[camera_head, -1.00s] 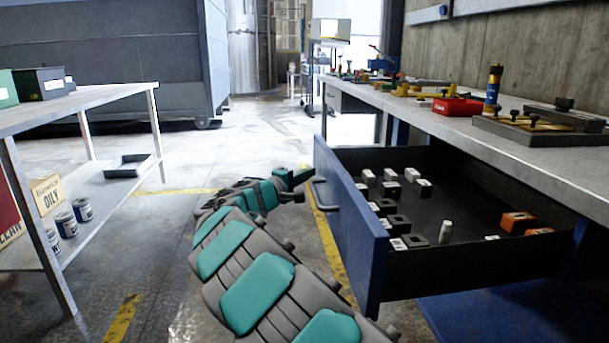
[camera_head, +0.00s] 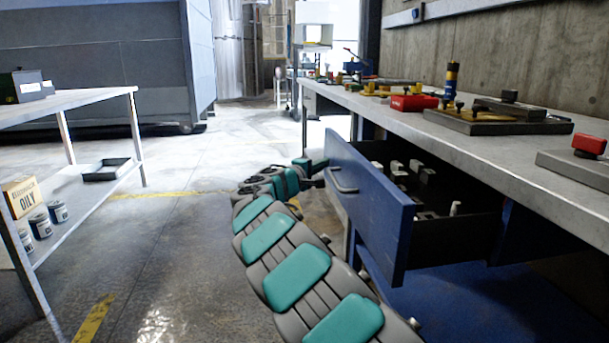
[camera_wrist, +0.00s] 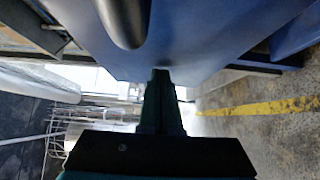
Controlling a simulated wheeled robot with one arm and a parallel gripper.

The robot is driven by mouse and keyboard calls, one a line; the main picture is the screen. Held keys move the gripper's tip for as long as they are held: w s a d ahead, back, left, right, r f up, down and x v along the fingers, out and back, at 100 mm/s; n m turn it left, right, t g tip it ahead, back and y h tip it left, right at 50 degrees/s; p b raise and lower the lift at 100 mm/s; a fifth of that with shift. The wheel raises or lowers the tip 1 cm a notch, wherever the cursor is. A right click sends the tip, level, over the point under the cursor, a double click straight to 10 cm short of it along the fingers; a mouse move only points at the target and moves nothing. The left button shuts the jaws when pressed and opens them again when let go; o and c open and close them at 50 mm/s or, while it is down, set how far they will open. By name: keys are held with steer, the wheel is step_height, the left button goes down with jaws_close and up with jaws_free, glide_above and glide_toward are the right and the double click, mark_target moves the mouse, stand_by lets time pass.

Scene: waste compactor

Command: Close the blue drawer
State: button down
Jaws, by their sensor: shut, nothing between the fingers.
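The blue drawer (camera_head: 370,203) under the workbench stands partly open in the head view. Its front has a curved grey handle (camera_head: 341,181), and small blocks lie inside. My gripper (camera_head: 312,163) is at the far left end of the drawer front, at the end of my arm. In the wrist view the blue drawer front (camera_wrist: 185,35) fills the top, with the dark handle (camera_wrist: 124,20) close to the camera. My gripper (camera_wrist: 160,75) is shut and empty, its tips at the drawer front's edge. I cannot tell for sure whether they touch it.
The grey workbench (camera_head: 470,145) above the drawer carries tools and a red box (camera_head: 413,102). A grey table (camera_head: 65,100) with cans and a tray (camera_head: 107,169) on its lower shelf stands at the left.

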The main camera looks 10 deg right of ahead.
steer(key=d+b, duration=0.5)
steer(key=d, duration=1.3)
steer(key=shift+d+f, duration=0.1)
steer(key=shift+d, duration=0.2)
